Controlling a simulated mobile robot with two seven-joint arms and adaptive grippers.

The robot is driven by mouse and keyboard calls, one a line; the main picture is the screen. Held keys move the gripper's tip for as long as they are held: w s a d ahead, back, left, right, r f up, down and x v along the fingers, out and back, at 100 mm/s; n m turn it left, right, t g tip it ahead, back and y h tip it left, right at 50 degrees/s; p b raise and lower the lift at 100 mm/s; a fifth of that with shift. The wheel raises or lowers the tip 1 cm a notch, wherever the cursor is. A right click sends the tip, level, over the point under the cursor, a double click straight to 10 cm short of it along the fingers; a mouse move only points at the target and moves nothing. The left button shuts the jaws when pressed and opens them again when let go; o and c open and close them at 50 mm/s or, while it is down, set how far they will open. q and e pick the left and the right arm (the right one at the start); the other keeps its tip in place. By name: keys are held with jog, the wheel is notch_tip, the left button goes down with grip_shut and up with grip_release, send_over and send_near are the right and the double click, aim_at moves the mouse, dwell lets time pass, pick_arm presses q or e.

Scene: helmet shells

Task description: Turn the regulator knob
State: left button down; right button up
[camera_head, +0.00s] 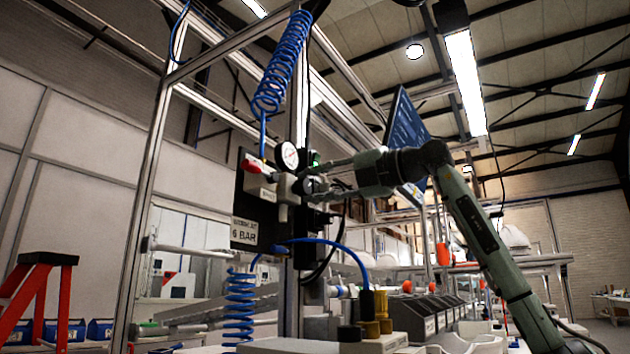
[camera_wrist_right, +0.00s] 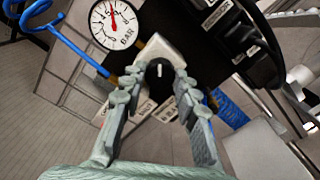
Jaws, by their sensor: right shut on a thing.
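The regulator (camera_head: 284,188) is mounted on a dark panel on the metal frame, left of centre in the head view. Its round white pressure gauge (camera_head: 289,156) sits above it; the gauge also shows at the upper left of the wrist view (camera_wrist_right: 114,25), with a red needle. The black regulator knob (camera_wrist_right: 160,73) has a white mark and lies between my fingertips in the wrist view. My right gripper (camera_head: 316,180) reaches in from the right and is shut on the knob, which the fingers partly hide in the head view. My left gripper is not in view.
A sign reading 6 BAR (camera_head: 244,231) is below the regulator. A blue coiled hose (camera_head: 283,65) hangs above, and a red valve handle (camera_head: 252,166) sits just left.

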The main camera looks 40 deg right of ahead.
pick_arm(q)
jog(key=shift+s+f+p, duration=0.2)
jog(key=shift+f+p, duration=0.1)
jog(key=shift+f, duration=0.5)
pick_arm(e)
jog(key=shift+m, duration=1.1)
jog(key=o, duration=1.2)
jog(key=shift+c, duration=0.2)
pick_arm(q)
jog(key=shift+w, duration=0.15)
pick_arm(e)
jog(key=v, duration=1.2)
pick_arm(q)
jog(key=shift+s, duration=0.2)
pick_arm(e)
jog(key=shift+f, duration=0.1)
